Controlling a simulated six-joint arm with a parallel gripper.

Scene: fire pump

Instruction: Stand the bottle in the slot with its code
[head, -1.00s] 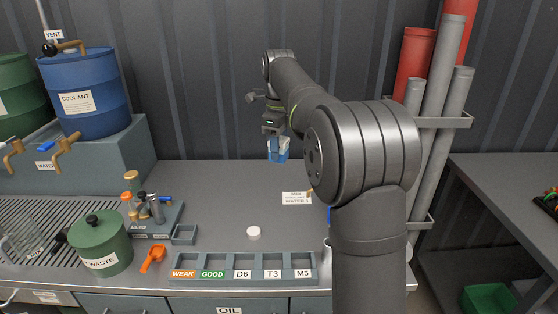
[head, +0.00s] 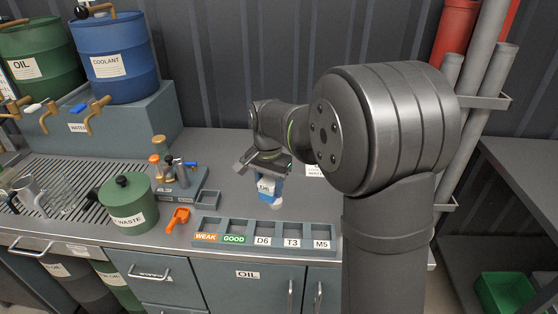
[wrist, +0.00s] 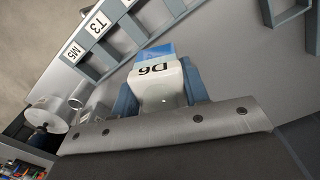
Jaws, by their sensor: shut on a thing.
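A small bottle with a white body, a blue part and a D6 label (head: 266,188) hangs in my gripper (head: 262,165) above the worktop, behind the slot rack. In the wrist view the D6 bottle (wrist: 158,72) sits between the two blue fingers of my gripper (wrist: 162,92), its label upside down in the picture. The grey slot rack (head: 265,250) lies along the front edge, with slots marked WEAK, GOOD, D6, T3 and M5. The D6 slot (head: 264,227) looks empty, third from the left. The wrist view shows the T3 label (wrist: 97,24) and M5 label (wrist: 75,53).
A green waste pot (head: 128,206) and an orange object (head: 178,218) stand left of the rack. A white round piece (head: 277,206) shows just below the bottle. Blue and green drums stand back left.

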